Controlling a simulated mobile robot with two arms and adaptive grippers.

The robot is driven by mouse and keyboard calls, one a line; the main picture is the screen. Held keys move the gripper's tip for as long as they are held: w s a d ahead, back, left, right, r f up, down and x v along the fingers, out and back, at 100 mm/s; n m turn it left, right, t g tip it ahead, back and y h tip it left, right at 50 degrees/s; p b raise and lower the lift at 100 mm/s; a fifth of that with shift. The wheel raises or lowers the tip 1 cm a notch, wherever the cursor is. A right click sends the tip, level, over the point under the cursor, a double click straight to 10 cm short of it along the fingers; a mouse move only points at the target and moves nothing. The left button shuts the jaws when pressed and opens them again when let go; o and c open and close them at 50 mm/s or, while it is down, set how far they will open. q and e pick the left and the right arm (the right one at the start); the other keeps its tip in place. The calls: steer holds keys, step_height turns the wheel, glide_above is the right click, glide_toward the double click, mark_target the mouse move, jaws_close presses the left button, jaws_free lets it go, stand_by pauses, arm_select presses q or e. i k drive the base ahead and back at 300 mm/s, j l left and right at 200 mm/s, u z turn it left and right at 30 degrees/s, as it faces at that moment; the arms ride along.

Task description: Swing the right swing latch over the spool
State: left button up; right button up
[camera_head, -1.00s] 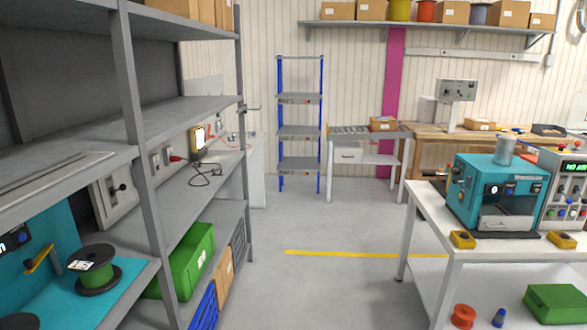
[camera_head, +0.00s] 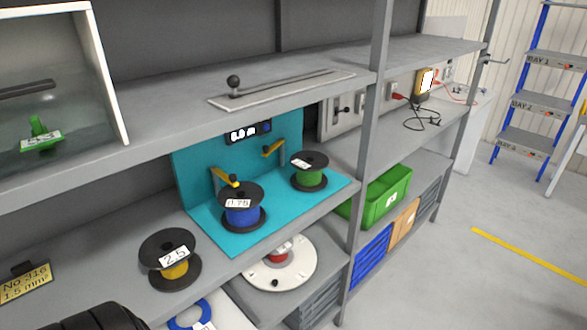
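A teal station (camera_head: 186,181) stands on the middle shelf with a small dark display (camera_head: 248,132). The right swing latch (camera_head: 273,148) is a yellow arm on a post behind the green spool (camera_head: 309,178). It points left, away from that spool, whose top is uncovered. The green spool has black flanges and a white label, and stands upright at the station's right. The left swing latch (camera_head: 225,177), also yellow, reaches over the rear top of the blue spool (camera_head: 241,216), labelled 0.75.
A spool labelled 2.5 (camera_head: 174,265) stands left of the station. A white disc (camera_head: 282,266) and a blue ring (camera_head: 190,314) lie lower. The upper shelf (camera_head: 300,62) overhangs the station, and a grey upright (camera_head: 367,150) stands to its right. Open floor (camera_head: 450,285) lies right.

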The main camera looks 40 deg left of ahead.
mark_target(280, 143)
steer(key=u, duration=1.45)
